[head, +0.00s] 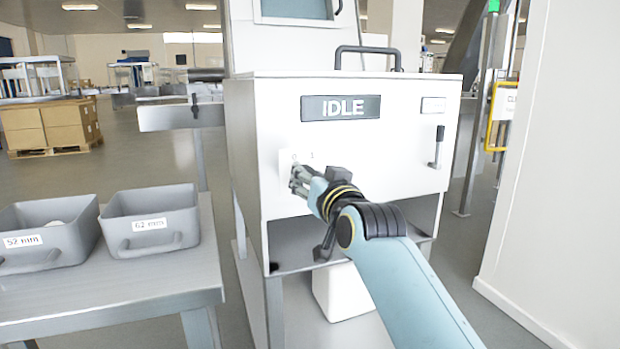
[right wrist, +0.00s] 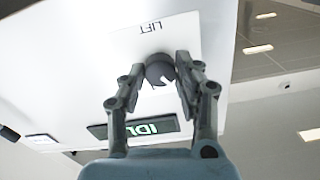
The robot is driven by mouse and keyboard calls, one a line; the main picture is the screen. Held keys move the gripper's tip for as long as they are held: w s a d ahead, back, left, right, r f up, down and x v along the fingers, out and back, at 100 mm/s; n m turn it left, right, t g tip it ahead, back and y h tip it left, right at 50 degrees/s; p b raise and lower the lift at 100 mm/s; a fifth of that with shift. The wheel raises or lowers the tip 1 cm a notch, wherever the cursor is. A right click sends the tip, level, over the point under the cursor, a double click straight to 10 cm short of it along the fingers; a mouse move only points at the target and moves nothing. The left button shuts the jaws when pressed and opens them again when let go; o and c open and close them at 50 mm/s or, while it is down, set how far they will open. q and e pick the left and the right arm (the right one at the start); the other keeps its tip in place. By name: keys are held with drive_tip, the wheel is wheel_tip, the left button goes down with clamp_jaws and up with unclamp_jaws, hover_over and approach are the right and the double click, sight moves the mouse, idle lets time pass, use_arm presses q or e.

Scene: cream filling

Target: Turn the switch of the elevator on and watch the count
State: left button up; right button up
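The elevator's switch is a dark round knob (right wrist: 159,69) with a white pointer mark, on a white plate (right wrist: 180,42) lettered LIFT in the right wrist view. In the head view the plate (head: 285,160) shows 0 and 1 on the cabinet front, and my fingers hide the knob. My right gripper (head: 297,178) has its fingers on either side of the knob, apparently touching it; it also shows in the right wrist view (right wrist: 160,72). The display (head: 341,107) above reads IDLE. No count shows. My left gripper is out of view.
The white cabinet (head: 240,150) has an open bay below with a white container (head: 343,291) beneath. Grey bins marked 52 mm (head: 45,255) and 62 mm (head: 150,245) stand on a metal table at left. A lever (head: 437,150) is at the cabinet's right; a wall stands farther right.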

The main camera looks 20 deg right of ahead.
clamp_jaws()
use_arm(q)
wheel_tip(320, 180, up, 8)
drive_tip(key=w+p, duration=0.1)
drive_tip(key=p, duration=0.8)
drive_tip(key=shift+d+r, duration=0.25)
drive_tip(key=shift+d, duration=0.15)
use_arm(e)
drive_tip(key=shift+m, duration=6)
drive_tip(key=o, duration=0.7)
unclamp_jaws()
drive_tip(key=shift+o, duration=0.2)
drive_tip(key=shift+s, duration=0.1)
